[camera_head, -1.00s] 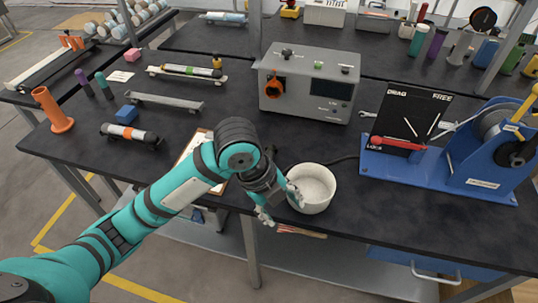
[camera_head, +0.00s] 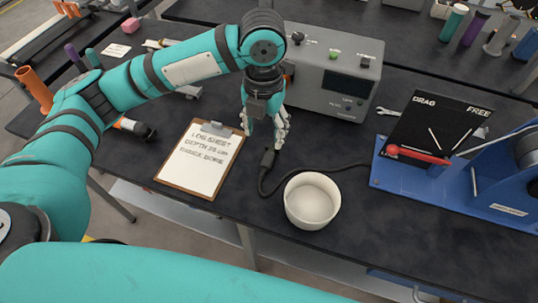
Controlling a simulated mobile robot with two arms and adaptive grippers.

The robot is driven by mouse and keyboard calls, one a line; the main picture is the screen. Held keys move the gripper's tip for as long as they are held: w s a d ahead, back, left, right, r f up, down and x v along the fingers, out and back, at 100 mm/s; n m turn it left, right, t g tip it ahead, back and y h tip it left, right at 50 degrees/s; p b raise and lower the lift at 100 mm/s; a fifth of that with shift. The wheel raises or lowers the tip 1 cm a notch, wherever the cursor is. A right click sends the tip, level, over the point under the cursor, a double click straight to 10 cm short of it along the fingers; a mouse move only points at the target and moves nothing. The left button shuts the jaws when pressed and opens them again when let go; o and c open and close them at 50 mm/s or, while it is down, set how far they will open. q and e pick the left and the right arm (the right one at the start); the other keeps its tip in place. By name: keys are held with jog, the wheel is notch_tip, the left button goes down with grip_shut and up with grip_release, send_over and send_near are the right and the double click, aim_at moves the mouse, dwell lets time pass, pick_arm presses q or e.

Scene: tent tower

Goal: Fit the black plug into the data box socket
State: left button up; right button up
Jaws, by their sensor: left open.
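The black plug (camera_head: 267,158) lies on the dark table top, its cable running right behind the white bowl. My left gripper (camera_head: 262,140) points down just above and behind the plug, fingers apart and empty. I cannot tell whether a fingertip touches the plug. The grey data box (camera_head: 325,83) stands behind the gripper, with a dark screen and knobs. My left arm and gripper hide the box's left front, and no socket can be made out. My right gripper is not in view.
A white bowl (camera_head: 312,201) stands near the front edge, right of the plug. A clipboard (camera_head: 201,159) with a log sheet lies to the left. A blue winch stand (camera_head: 430,180) with a red lever fills the right. A wrench (camera_head: 388,112) lies beside the box.

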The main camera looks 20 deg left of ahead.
pick_arm(q)
send_over(268, 159)
jog(key=f, duration=0.4)
jog(key=shift+s+a+f, duration=0.1)
jog(key=shift+a, duration=0.15)
notch_tip(268, 159, down, 3)
jog(key=shift+f+p, duration=0.1)
jog(key=shift+p, duration=0.25)
notch_tip(268, 159, down, 4)
jog(key=shift+d+r+p, duration=0.15)
jog(key=shift+r+p, duration=0.1)
jog(key=shift+p, duration=0.25)
jog(key=shift+f, duration=0.65)
jog(key=c, duration=0.6)
grip_shut()
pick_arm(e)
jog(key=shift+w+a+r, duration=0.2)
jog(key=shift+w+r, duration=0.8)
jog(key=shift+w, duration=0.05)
